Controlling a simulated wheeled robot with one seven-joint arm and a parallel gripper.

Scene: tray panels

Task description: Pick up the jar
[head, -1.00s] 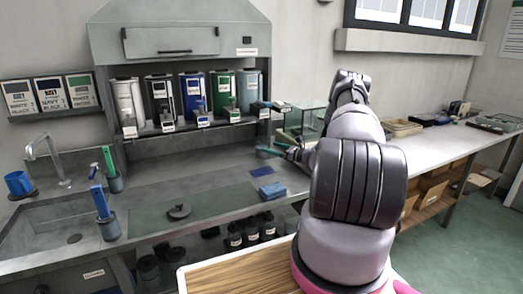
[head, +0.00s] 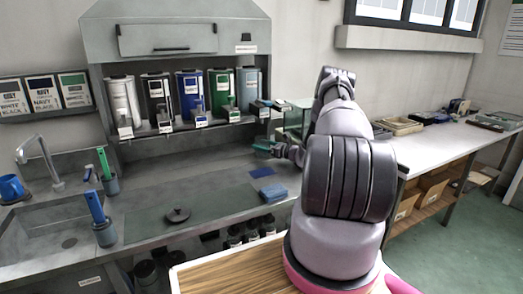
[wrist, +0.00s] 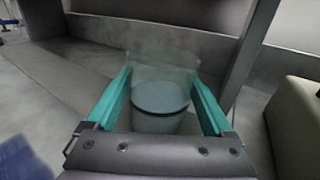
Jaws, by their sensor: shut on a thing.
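The jar (wrist: 160,122) is a pale grey-green round vessel with a dark ring near its top. In the wrist view it sits between the two teal fingers of my gripper (wrist: 163,108), which is shut on it. A pale, blurred shape rises behind the ring, and I cannot tell whether it is part of the jar. In the head view my gripper (head: 268,149) is over the back right of the grey counter, below the row of canisters. I cannot make out the jar there.
Several canisters (head: 190,93) stand on a shelf under the hood. A blue block (head: 274,194), a flat blue piece (head: 262,172) and a dark lid (head: 177,215) lie on the counter. A glass case (head: 297,121) is beside my arm. The counter's middle is clear.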

